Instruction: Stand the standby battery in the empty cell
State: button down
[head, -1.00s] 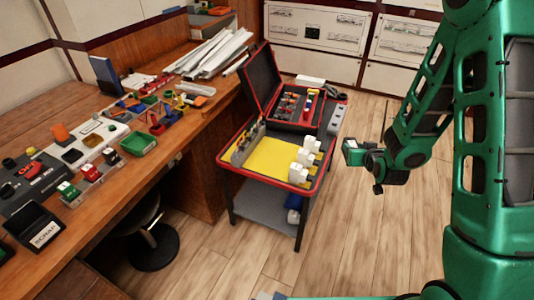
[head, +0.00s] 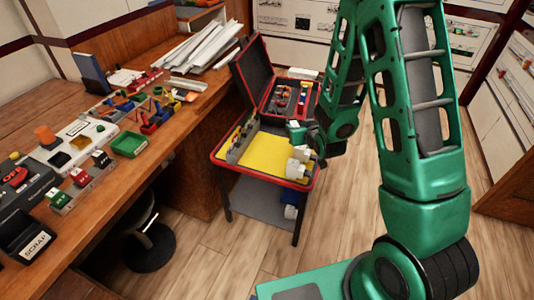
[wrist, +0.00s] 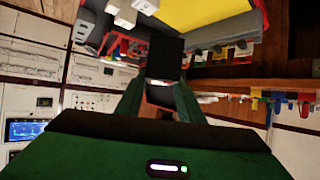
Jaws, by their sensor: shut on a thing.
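My gripper (wrist: 160,92) is shut on a dark block (wrist: 165,58), which stands out between its fingers in the wrist view. The block is probably the standby battery; its markings do not show. In the head view my gripper (head: 304,136) is over the right part of the yellow-topped cart (head: 270,155), and the block is hard to make out. A white-and-grey unit (head: 92,132) on the bench at left has an orange block standing at its far left and a dark square recess (head: 60,159). I cannot tell whether that recess is the empty cell.
White blocks (head: 299,168) stand at the cart's right edge, and grey parts line its left side. An open black case (head: 254,72) stands behind. The wooden bench carries a green tray (head: 129,145), a scrap bin (head: 30,238) and small coloured parts. A stool (head: 148,245) is below.

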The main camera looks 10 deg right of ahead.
jog(key=w+a+f+n+y, duration=0.1)
jog(key=w+a+f, duration=0.2)
jog(key=w, duration=0.3)
jog(key=w+a+f+n+y, duration=0.1)
jog(key=w+a+f, duration=0.2)
jog(key=w+f, duration=0.15)
jog(key=shift+w+a+f, duration=0.1)
jog(key=shift+w+f, duration=0.15)
jog(key=shift+f, duration=1.4)
jog(key=shift+w+a+f, duration=0.1)
jog(key=shift+w+f, duration=0.2)
jog(key=shift+f, duration=1.3)
jog(key=shift+w+a+f, duration=0.1)
jog(key=shift+w+f, duration=0.15)
jog(key=shift+f, duration=1.4)
jog(key=c, duration=1.2)
grip_release()
jog(key=shift+f, duration=0.1)
